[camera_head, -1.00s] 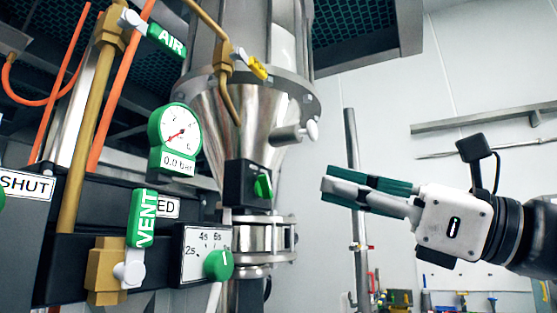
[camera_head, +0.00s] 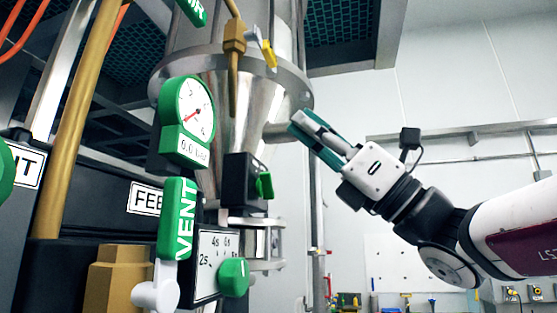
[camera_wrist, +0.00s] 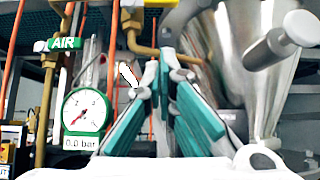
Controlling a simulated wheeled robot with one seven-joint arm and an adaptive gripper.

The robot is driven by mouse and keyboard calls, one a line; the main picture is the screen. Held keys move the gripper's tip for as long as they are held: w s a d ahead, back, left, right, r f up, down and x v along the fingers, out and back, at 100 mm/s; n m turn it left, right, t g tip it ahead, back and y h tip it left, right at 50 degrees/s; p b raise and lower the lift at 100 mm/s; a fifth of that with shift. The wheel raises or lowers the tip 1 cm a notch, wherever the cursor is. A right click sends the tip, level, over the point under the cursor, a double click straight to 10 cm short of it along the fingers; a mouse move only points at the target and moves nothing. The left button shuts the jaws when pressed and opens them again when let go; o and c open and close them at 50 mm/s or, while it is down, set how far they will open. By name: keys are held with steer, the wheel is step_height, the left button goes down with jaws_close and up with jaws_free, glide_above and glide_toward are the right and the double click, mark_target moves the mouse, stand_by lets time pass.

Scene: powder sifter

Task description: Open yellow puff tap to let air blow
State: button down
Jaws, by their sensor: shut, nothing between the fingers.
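The yellow puff tap (camera_head: 269,53) sits on a brass fitting and pipe (camera_head: 234,40) in front of the steel hopper. Its yellow lever hangs down and slants to the right in the head view. My gripper (camera_head: 298,122) is shut and empty, below and right of the tap in that view, with its fingers pointing up and left. In the wrist view my gripper (camera_wrist: 160,68) points toward the brass pipe (camera_wrist: 140,40), and its fingertips cover the area where the tap would be. I see no contact with the tap.
The green AIR handle (camera_head: 192,10), pressure gauge (camera_head: 187,110) reading 0.0 bar, green VENT handle (camera_head: 178,215) and timer dial (camera_head: 233,277) stand at the left. The steel hopper (camera_head: 225,100) and its flange are near my fingers.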

mark_target(265, 48)
steer(key=w+a+r+p, duration=0.1)
steer(key=a+r+p, duration=0.3)
steer(key=r, duration=0.5)
steer(key=shift+w+a+r, duration=0.3)
steer(key=shift+w+a, duration=0.1)
steer(key=shift+a, duration=0.25)
steer(key=shift+w+n, duration=0.1)
steer(key=shift+n, duration=0.3)
steer(key=shift+w+r+n+g+y+b, duration=0.1)
steer(key=shift+n+g+y+b, duration=0.3)
steer(key=shift+g, duration=0.5)
steer(key=shift+n, duration=0.3)
